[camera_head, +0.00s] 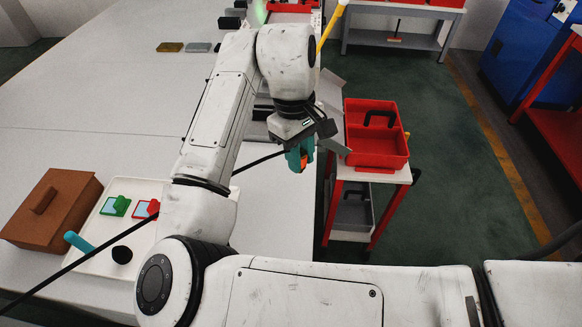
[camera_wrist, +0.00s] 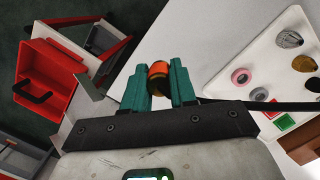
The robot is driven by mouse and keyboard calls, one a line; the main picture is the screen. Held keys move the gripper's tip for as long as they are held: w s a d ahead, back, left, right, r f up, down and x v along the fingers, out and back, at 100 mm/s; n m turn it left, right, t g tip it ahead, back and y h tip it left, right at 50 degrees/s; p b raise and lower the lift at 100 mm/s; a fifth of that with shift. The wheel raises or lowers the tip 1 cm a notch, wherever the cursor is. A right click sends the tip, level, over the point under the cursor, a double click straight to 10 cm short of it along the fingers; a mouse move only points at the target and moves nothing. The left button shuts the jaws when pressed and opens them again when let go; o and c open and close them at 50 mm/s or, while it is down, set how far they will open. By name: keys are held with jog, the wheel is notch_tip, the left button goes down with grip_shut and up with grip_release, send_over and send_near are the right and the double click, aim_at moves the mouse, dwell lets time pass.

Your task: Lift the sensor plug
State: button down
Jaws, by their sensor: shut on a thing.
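My gripper (camera_head: 299,157) has teal fingers and hangs near the right edge of the white table. In the wrist view my gripper (camera_wrist: 158,78) is shut on the sensor plug (camera_wrist: 158,72), a short orange and dark brown cylinder between the two fingers. A little orange of the sensor plug (camera_head: 304,161) shows between the fingers in the head view. A black cable (camera_head: 262,160) runs from lower left up to the gripper. Where it joins is hidden. I cannot tell whether the plug touches anything below.
A white tray (camera_head: 97,262) with green and red pieces lies at lower left, beside a brown box (camera_head: 50,207). A red bin (camera_head: 375,133) stands on a red-framed cart right of the gripper. A grey angled plate (camera_head: 331,92) is close to the gripper. The table's middle is clear.

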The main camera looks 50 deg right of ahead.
aim_at(302, 153)
jog(key=shift+d+r+p, duration=0.1)
jog(key=shift+r+p, duration=1.45)
jog(key=shift+p, duration=0.5)
jog(key=shift+f, duration=0.1)
